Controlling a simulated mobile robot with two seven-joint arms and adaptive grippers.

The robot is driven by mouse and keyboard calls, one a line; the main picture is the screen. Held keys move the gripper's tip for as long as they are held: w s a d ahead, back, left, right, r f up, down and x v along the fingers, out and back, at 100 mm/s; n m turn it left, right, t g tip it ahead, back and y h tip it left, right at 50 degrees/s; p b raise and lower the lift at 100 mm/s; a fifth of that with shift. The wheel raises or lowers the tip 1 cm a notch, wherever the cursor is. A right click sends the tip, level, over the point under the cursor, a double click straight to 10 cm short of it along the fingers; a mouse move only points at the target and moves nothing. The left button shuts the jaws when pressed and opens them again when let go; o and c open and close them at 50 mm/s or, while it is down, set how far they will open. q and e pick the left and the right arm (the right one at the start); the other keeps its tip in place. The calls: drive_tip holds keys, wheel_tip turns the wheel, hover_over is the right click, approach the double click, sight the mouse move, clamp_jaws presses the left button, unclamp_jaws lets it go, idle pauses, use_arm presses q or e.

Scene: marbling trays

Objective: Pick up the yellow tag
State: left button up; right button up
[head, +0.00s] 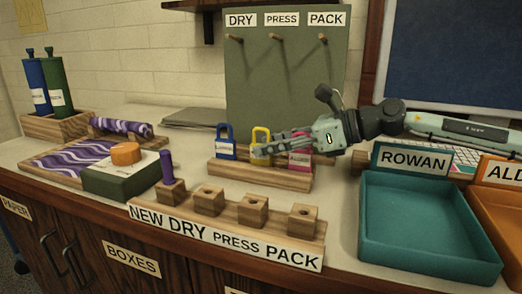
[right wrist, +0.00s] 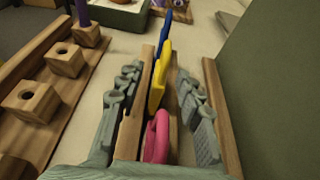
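The yellow tag (head: 260,138) stands in a wooden rack (head: 262,174) on the counter, between a blue tag (head: 225,142) and a pink tag (head: 299,152). My right gripper (head: 265,150) reaches in from the right at the rack, partly covering the yellow and pink tags. In the right wrist view, its two fingers (right wrist: 160,92) are spread apart, with the yellow tag (right wrist: 156,88) between them near the tips. The pink tag (right wrist: 155,138) lies nearer the palm, also between the fingers, and the blue tag (right wrist: 164,42) is beyond. Finger contact with the yellow tag is not visible. My left gripper is not in view.
In front of the rack is a wooden strip with several blocks (head: 208,199), one holding a purple peg (head: 167,167). A teal tray (head: 425,262) labelled ROWAN is at right, an orange tray (head: 496,222) beside it. A green pegboard (head: 285,80) stands behind.

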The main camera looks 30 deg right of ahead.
drive_tip(key=shift+c, duration=0.6)
clamp_jaws()
drive_tip(key=shift+r, duration=0.55)
use_arm(q)
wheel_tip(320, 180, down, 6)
drive_tip(key=p, duration=0.2)
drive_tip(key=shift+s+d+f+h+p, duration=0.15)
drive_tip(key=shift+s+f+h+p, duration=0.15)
drive_tip(key=shift+p, duration=0.1)
use_arm(e)
drive_tip(key=s+a+r, duration=0.5)
drive_tip(key=a+r, duration=0.5)
drive_tip(key=shift+s+a, duration=0.15)
drive_tip(key=shift+a, duration=0.05)
